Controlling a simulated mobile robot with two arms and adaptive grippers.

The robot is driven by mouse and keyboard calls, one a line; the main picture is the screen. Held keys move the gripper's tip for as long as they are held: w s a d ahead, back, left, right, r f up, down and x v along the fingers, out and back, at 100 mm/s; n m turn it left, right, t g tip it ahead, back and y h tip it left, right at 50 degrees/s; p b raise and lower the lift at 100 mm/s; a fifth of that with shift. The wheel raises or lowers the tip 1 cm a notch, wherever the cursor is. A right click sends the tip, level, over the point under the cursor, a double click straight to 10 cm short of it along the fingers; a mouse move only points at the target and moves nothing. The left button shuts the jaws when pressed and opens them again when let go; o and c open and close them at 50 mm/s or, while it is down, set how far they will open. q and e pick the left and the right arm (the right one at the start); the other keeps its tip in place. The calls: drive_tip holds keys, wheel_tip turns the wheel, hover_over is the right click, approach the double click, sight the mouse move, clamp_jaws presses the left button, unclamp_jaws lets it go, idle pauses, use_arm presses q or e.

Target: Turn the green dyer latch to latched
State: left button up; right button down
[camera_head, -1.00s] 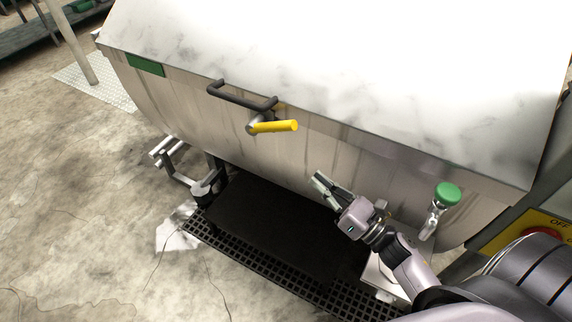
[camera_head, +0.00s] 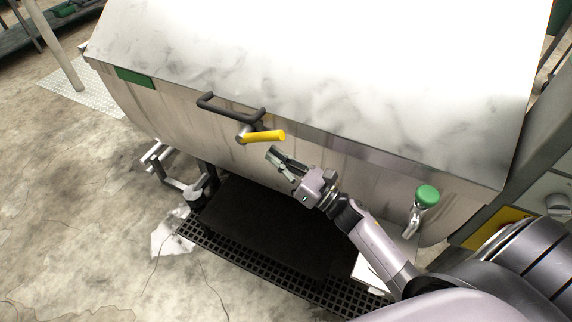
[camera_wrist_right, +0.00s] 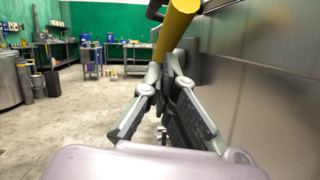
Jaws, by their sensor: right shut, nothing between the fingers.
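The dyer is a large steel drum (camera_head: 300,165) with a white marbled lid (camera_head: 330,60) and a small green plate (camera_head: 135,77) at its upper left front. The latch has a yellow handle (camera_head: 263,137) pointing right, just below the black lid handle (camera_head: 230,107). My right gripper (camera_head: 272,153) is shut and empty just below the yellow handle's free end, near the drum front. In the right wrist view the yellow handle (camera_wrist_right: 174,28) stands above and beyond the closed fingertips (camera_wrist_right: 160,75); I cannot tell whether they touch. My left gripper is not in view.
A green-knobbed valve (camera_head: 427,196) sticks out at the drum's lower right. A black step and grating (camera_head: 250,225) lie below the drum. A pipe fitting (camera_head: 165,170) is at the lower left. The floor at left is open.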

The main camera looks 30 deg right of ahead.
sight(266, 134)
drive_tip(key=shift+w+r, duration=0.2)
drive_tip(key=shift+r, duration=0.15)
drive_tip(key=shift+g+h, duration=0.4)
drive_tip(key=shift+g, duration=0.2)
drive_tip(key=shift+w+a+r+p, duration=0.25)
drive_tip(key=shift+r+p, duration=0.45)
drive_tip(key=shift+r, duration=0.35)
drive_tip(key=shift+w+a+r+p, duration=0.25)
drive_tip(key=shift+r+p, duration=0.45)
drive_tip(key=shift+r, duration=0.35)
drive_tip(key=shift+w+a+r+p, duration=0.25)
drive_tip(key=shift+r+p, duration=0.45)
drive_tip(key=shift+r, duration=0.35)
drive_tip(key=shift+d, duration=0.1)
